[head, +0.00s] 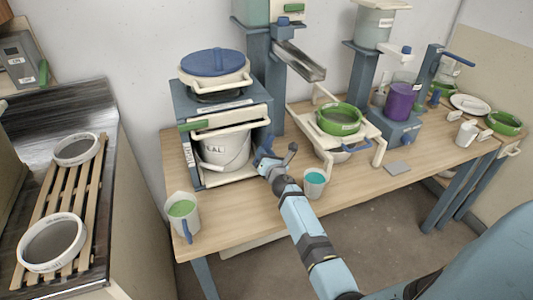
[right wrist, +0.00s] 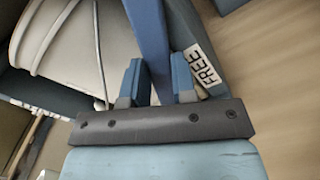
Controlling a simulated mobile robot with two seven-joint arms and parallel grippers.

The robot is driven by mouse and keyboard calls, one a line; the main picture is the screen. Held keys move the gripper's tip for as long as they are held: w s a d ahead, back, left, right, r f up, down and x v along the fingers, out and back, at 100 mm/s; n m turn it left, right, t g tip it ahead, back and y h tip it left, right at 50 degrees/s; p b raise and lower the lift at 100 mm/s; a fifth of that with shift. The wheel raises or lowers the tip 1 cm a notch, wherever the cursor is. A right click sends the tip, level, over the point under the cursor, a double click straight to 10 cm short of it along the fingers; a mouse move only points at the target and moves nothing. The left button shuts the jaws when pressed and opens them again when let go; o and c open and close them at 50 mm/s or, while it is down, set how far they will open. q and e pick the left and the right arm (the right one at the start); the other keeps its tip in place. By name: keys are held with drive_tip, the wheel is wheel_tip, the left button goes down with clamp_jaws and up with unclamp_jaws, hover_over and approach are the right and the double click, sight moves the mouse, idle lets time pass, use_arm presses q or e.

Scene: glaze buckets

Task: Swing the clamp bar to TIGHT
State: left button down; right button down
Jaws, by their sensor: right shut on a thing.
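My right gripper (head: 268,160) is at the front right corner of the blue stand (head: 186,130). In the right wrist view its two blue fingers (right wrist: 160,85) are shut on a flat blue bar, the clamp bar (right wrist: 148,30), which runs up between them. A white label reading FREE (right wrist: 206,64) is just right of the fingers. I see no TIGHT label. A white bucket (head: 225,152) stands inside the stand, left of the gripper; its wall also shows in the right wrist view (right wrist: 70,45). My left gripper is not in view.
A cup of teal glaze (head: 314,184) stands close to the right of my right forearm. A jug of green glaze (head: 183,212) is at the table's front left. A green-rimmed sieve (head: 340,120) sits on a white frame to the right. The wooden table (head: 245,205) is bare in front of the stand.

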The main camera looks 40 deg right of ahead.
drive_tip(key=m+p, duration=0.1)
drive_tip(key=a+r+m, duration=0.1)
drive_tip(key=shift+w+m+p, duration=0.15)
drive_tip(key=shift+m+p, duration=0.15)
drive_tip(key=shift+p, duration=0.1)
drive_tip(key=shift+w+a+r+m+p, duration=0.1)
drive_tip(key=shift+a+r+m+p, duration=0.4)
drive_tip(key=shift+m+p, duration=1)
drive_tip(key=shift+w+a+r+m+p, duration=0.15)
drive_tip(key=shift+r+m+p, duration=0.7)
drive_tip(key=shift+m+p, duration=0.6)
drive_tip(key=shift+s+a+r+m+p, duration=0.1)
drive_tip(key=shift+a+r+m+p, duration=0.4)
drive_tip(key=shift+m+p, duration=1)
drive_tip(key=shift+d+r+m, duration=0.15)
drive_tip(key=shift+m, duration=0.3)
drive_tip(key=c, duration=0.9)
unclamp_jaws()
drive_tip(key=shift+b, duration=0.3)
